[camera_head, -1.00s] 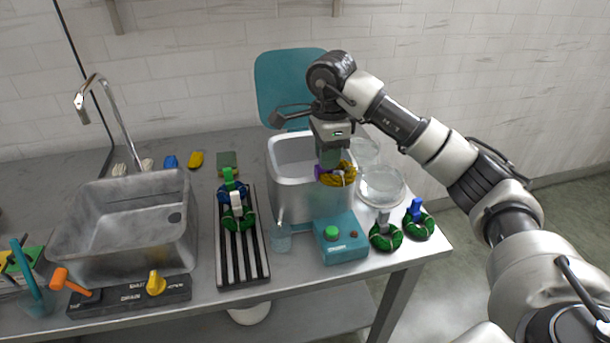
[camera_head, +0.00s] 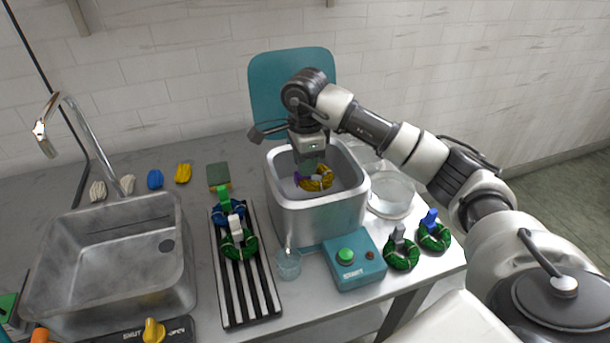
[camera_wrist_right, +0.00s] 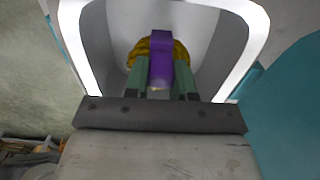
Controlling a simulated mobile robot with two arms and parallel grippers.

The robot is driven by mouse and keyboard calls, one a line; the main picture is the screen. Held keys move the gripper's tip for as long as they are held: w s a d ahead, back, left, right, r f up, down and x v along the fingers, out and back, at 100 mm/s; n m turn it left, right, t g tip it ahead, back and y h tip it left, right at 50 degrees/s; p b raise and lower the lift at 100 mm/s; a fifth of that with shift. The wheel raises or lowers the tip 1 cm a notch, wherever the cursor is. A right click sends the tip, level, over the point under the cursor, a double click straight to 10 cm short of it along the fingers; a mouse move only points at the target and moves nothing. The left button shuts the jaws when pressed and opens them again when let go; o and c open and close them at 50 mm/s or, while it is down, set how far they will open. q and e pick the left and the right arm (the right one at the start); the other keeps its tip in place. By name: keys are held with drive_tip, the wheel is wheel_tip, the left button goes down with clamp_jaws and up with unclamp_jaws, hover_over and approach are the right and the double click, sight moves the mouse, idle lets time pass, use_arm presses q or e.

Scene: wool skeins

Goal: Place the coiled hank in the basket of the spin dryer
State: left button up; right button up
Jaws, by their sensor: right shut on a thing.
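The coiled hank (camera_head: 318,181) is yellow with a purple tag; it also shows in the right wrist view (camera_wrist_right: 180,54), where the purple tag (camera_wrist_right: 161,60) sits between my finger pads. My right gripper (camera_head: 308,170) is shut on it and holds it inside the mouth of the spin dryer's basket (camera_head: 345,187). Whether the hank touches the basket floor cannot be told. The dryer is a rounded square metal tub with a teal lid (camera_head: 292,90) standing open behind it. My left gripper is not in view.
A teal box with a green button (camera_head: 355,262) stands in front of the dryer. Green hanks (camera_head: 401,255) lie to its right, others on a striped rack (camera_head: 242,285) to its left. Glass dishes (camera_head: 391,190) stand right of the dryer. A metal sink (camera_head: 110,255) is at left.

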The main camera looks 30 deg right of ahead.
drive_tip(key=shift+f, duration=0.4)
drive_tip(key=shift+w+f, duration=0.15)
drive_tip(key=shift+f, duration=0.2)
wheel_tip(320, 180, down, 2)
drive_tip(key=shift+f+p, duration=0.25)
drive_tip(key=shift+p, duration=0.05)
drive_tip(key=shift+f, duration=0.25)
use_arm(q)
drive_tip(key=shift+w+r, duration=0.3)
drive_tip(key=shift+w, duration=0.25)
use_arm(e)
drive_tip(key=shift+f, duration=0.1)
drive_tip(key=o, duration=0.4)
drive_tip(key=shift+f, duration=0.1)
drive_tip(key=o, duration=0.5)
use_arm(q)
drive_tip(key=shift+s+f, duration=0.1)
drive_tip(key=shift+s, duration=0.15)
